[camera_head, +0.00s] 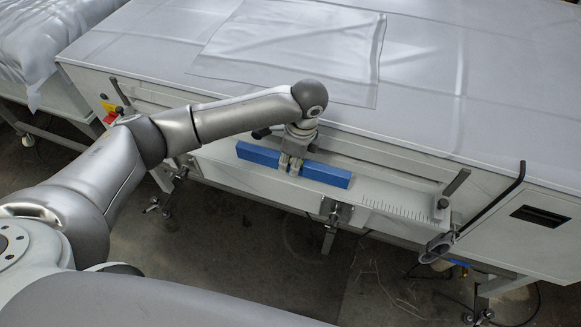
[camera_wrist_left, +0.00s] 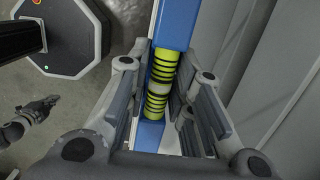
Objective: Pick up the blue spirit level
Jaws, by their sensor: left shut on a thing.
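The blue spirit level (camera_head: 327,174) is a long blue bar at the front edge of the plate processor, above or on its front ledge; I cannot tell if it touches the ledge. My left gripper (camera_head: 290,164) comes down on its middle and is shut on it. In the left wrist view the level (camera_wrist_left: 177,22) runs between the two fingers of my left gripper (camera_wrist_left: 160,88), with yellow-green banded vials between them. The fingers hide part of its sides.
The plate processor (camera_head: 430,60) has a wide light top with a pale sheet (camera_head: 290,45) lying on it. A ruled ledge (camera_head: 395,203) runs along its front. A black bent handle (camera_head: 497,198) and a clamp (camera_head: 437,247) stand out at the right. Open floor lies in front.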

